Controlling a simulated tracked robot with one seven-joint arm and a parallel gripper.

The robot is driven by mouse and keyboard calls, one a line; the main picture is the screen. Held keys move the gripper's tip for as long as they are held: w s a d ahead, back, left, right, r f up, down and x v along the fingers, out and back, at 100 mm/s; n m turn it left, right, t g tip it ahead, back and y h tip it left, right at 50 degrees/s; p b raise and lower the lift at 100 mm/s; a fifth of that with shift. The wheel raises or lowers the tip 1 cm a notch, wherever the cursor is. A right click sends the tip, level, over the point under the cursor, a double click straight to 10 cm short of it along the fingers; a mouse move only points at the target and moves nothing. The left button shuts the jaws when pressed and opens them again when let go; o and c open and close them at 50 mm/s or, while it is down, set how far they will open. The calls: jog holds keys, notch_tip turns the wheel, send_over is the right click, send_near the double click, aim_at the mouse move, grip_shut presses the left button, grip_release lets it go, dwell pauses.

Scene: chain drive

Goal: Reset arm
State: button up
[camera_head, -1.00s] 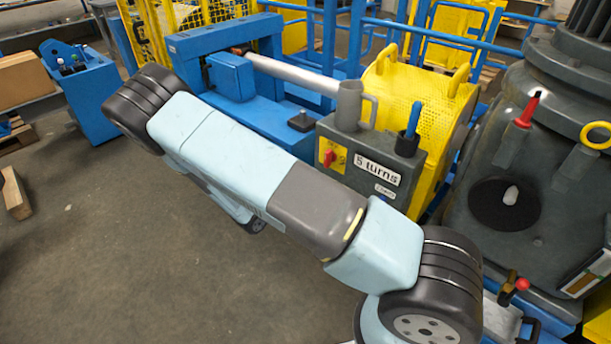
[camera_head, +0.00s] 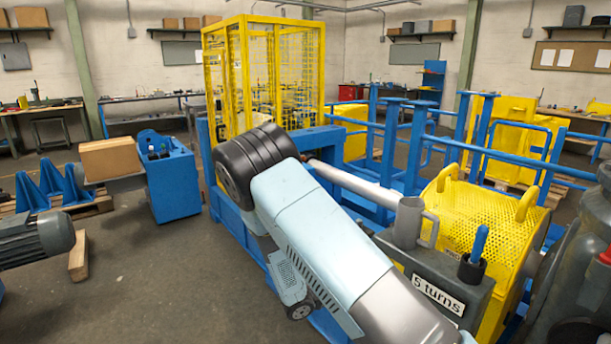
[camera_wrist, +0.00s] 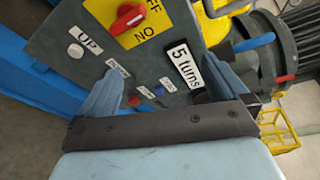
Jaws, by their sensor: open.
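My gripper (camera_wrist: 163,88) shows in the wrist view, its two blue-grey fingers wide apart and nothing between them. Past the fingers is a grey control box (camera_wrist: 75,28) with a red rotary switch (camera_wrist: 127,18) on a yellow OFF/ON plate, an UP label and a "5 turns" label (camera_wrist: 184,63). I cannot tell how far the fingertips are from its face. In the head view my arm crosses the middle and runs out at the bottom edge, and my gripper is out of sight. The "5 turns" label (camera_head: 438,294) also shows there, right of my arm.
A grey mug (camera_head: 408,222) and a dark cup with a blue-handled tool (camera_head: 477,250) stand on the box. A yellow perforated drum guard (camera_head: 495,225) is behind it. A blue stand (camera_head: 172,185) and a grey motor (camera_head: 35,240) are left.

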jog(key=s+d+r+m+g+y, duration=0.4)
jog(key=s+r+m, duration=0.2)
jog(key=r+m, duration=0.45)
jog(key=s+d+r+m+g+y, duration=0.35)
jog(key=s+r+m, duration=0.25)
jog(key=r+m, duration=0.45)
jog(key=s+r+m+t+y, duration=0.6)
jog(key=s+r+m+y, duration=0.1)
jog(key=s+r+m, duration=0.8)
jog(key=shift+s+a+r+m+t, duration=0.3)
jog(key=shift+s+r+m+t, duration=0.1)
jog(key=shift+m, duration=0.1)
jog(key=shift+y, duration=0.25)
